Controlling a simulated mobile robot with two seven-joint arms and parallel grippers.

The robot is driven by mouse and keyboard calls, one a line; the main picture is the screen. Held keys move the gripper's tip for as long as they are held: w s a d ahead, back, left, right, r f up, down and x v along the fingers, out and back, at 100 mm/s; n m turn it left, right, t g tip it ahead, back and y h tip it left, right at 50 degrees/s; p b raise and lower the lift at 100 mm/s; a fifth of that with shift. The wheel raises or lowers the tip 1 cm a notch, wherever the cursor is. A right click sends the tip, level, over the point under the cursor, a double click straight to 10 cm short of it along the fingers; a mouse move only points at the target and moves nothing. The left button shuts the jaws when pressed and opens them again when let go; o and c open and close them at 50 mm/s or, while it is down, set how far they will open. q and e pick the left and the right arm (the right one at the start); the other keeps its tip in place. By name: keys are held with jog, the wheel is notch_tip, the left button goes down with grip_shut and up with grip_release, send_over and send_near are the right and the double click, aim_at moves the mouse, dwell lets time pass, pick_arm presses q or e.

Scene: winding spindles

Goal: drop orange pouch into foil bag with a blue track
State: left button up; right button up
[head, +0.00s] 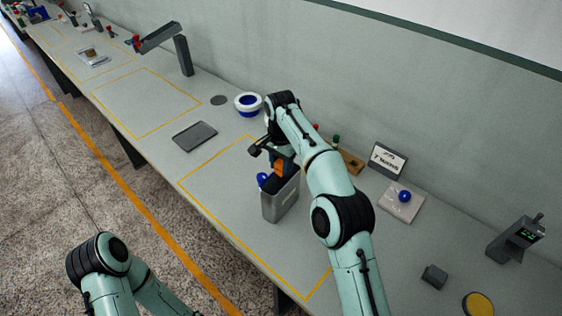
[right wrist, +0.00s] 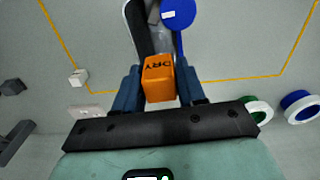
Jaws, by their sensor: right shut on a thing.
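The orange pouch (head: 279,168), a small block marked "DRY", is between the fingers of my right gripper (head: 280,164). It also shows in the right wrist view (right wrist: 158,80), with my right gripper's fingers (right wrist: 158,88) on both sides. The grey foil bag (head: 281,204) stands upright on the bench just below the pouch. Its dark opening is partly hidden by the gripper. A blue round piece (head: 263,179) shows at the bag's left rim; in the wrist view it is a disc on a blue strip (right wrist: 178,14). My left gripper is out of view.
A yellow outline (head: 217,217) surrounds the bag's area. A dark flat tray (head: 195,136) and a blue-and-white ring (head: 248,103) lie farther left. A sign (head: 387,160) and a white plate with a blue knob (head: 402,201) are to the right.

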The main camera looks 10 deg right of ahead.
jog(key=shift+f, duration=1.25)
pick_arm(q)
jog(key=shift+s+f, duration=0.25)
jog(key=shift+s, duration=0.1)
pick_arm(e)
jog(key=o, duration=1.1)
jog(key=shift+r, duration=0.1)
jog(key=shift+r+p, duration=0.35)
jog(key=shift+r, duration=1.15)
jog(key=shift+w+r, duration=0.25)
jog(key=shift+r, duration=0.2)
jog(key=shift+s+r, duration=0.1)
jog(key=shift+r, duration=0.2)
jog(key=shift+s+r, duration=0.25)
jog(key=shift+r, duration=0.05)
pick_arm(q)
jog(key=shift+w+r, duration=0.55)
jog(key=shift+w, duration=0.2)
pick_arm(e)
jog(key=shift+w, duration=0.1)
jog(key=shift+f, duration=0.1)
